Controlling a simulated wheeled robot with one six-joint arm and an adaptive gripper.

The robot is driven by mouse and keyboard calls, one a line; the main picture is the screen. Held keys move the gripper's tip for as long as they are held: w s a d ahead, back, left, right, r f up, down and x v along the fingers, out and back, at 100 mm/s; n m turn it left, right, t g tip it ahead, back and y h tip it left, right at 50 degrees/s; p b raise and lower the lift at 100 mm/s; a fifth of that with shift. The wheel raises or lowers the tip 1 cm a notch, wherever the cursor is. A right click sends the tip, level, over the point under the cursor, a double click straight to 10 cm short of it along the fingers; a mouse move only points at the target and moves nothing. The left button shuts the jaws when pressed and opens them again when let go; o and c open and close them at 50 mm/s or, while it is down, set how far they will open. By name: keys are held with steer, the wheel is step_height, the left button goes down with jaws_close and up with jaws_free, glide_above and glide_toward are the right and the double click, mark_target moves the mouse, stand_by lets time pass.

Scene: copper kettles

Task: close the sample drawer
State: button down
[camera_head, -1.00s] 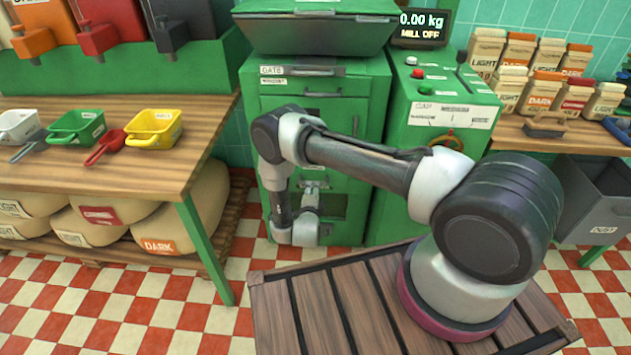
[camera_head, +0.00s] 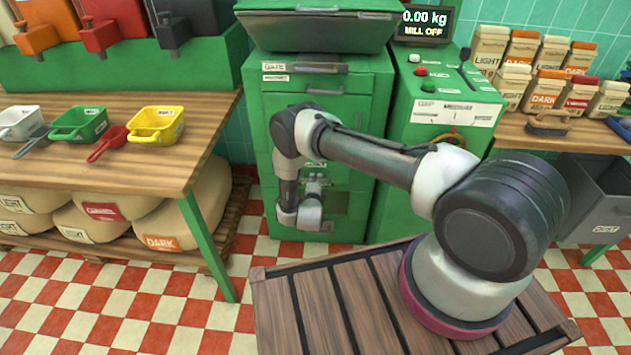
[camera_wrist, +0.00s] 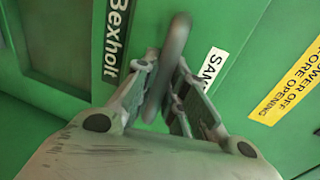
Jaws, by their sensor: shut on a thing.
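The sample drawer front (camera_wrist: 225,55) is a green panel in the wrist view, with a white label partly cut off, reading "SAM". A grey bar handle (camera_wrist: 178,38) stands out from it. My gripper (camera_wrist: 166,75) has its fingers on both sides of this handle and is shut on it. In the head view my gripper (camera_head: 315,184) is at the lower front of the green mill cabinet (camera_head: 350,95). My wrist hides much of the drawer there, so I cannot tell how far it stands out.
A worktable (camera_head: 105,165) with scoops and sacks below stands at left. The green control cabinet (camera_head: 435,115) is directly right of the mill. A grey bin (camera_head: 600,195) is under the right bench. A yellow warning label (camera_wrist: 288,85) is right of the handle.

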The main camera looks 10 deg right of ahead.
steer(key=shift+r+x, duration=0.25)
steer(key=shift+x, duration=0.95)
steer(key=shift+w, duration=0.1)
steer(key=c, duration=1.5)
jaws_free()
steer(key=shift+o, duration=0.2)
steer(key=v, duration=1.2)
